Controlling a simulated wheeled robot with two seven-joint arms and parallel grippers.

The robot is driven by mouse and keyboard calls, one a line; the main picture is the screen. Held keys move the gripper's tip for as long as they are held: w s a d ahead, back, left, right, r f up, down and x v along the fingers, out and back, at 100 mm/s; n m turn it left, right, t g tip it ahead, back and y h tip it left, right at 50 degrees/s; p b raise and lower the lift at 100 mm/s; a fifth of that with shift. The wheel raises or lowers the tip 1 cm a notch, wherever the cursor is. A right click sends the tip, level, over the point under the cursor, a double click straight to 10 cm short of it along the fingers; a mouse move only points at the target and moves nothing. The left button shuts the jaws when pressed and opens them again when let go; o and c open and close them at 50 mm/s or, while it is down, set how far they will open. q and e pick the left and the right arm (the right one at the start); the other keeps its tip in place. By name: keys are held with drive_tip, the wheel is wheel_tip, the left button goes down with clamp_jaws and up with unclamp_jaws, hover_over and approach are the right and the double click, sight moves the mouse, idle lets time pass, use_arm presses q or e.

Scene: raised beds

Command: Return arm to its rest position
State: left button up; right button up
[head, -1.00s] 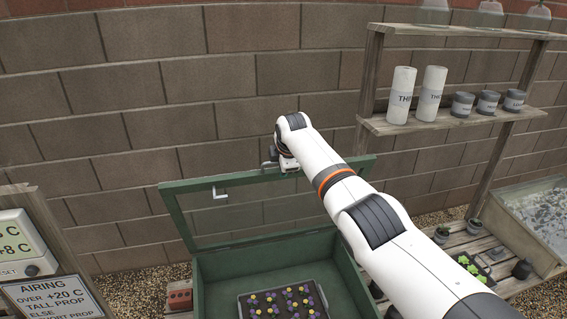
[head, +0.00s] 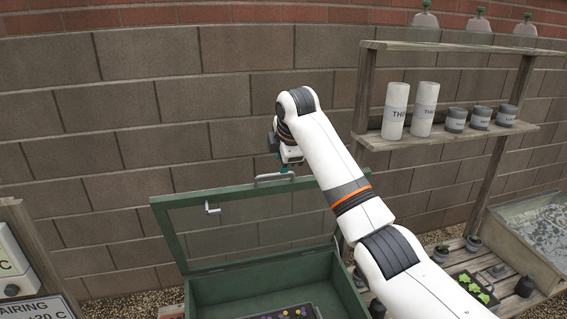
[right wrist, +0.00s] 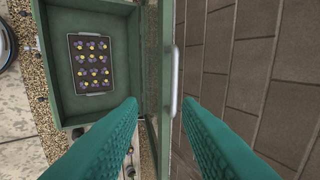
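My right arm crosses the head view from the lower right, and its gripper (head: 288,170) hangs close to the lid's top edge, partly hidden by the wrist. In the right wrist view the two teal fingers (right wrist: 160,105) are spread apart with nothing gripped. A metal handle (right wrist: 175,80) of the green box's lid shows beyond and between them; it also shows in the head view (head: 274,178). The lid (head: 170,228) stands open, tilted back towards the wall. The green box (head: 215,291) holds a tray of purple and yellow flowers (right wrist: 91,60). My left gripper is not in view.
A wooden shelf (head: 460,140) at the right carries white cylinders (head: 395,110) and several grey pots. Seedlings (head: 475,287) and a gravel tray (head: 540,235) stand below it. A sign (head: 40,307) is at the lower left. The block wall (head: 220,120) is behind.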

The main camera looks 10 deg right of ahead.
drive_tip(key=shift+r, duration=0.1)
wheel_tip(320, 180, down, 28)
drive_tip(key=s+d+f+m+g, duration=0.1)
drive_tip(key=s+d+m, duration=0.1)
drive_tip(key=m, duration=0.3)
drive_tip(key=s+d+f+m+g, duration=0.1)
drive_tip(key=s+f, duration=0.3)
drive_tip(key=f, duration=0.3)
drive_tip(key=s+f+m+b, duration=0.1)
drive_tip(key=s+f, duration=0.3)
drive_tip(key=f, duration=0.4)
drive_tip(key=s+d+f+m+g, duration=0.1)
drive_tip(key=s+f, duration=0.3)
drive_tip(key=f, duration=0.3)
drive_tip(key=s+d+f+m, duration=0.1)
drive_tip(key=s+f+m, duration=0.2)
drive_tip(key=s+f, duration=1)
drive_tip(key=s+d+f+m+g, duration=0.1)
drive_tip(key=s+f, duration=0.5)
drive_tip(key=s, duration=1.3)
drive_tip(key=s+d+f+m+g+b, duration=0.1)
drive_tip(key=s+f+m, duration=0.3)
drive_tip(key=s, duration=1.5)
wheel_tip(320, 180, down, 3)
drive_tip(key=shift+s+f, duration=0.2)
drive_tip(key=shift+s, duration=0.2)
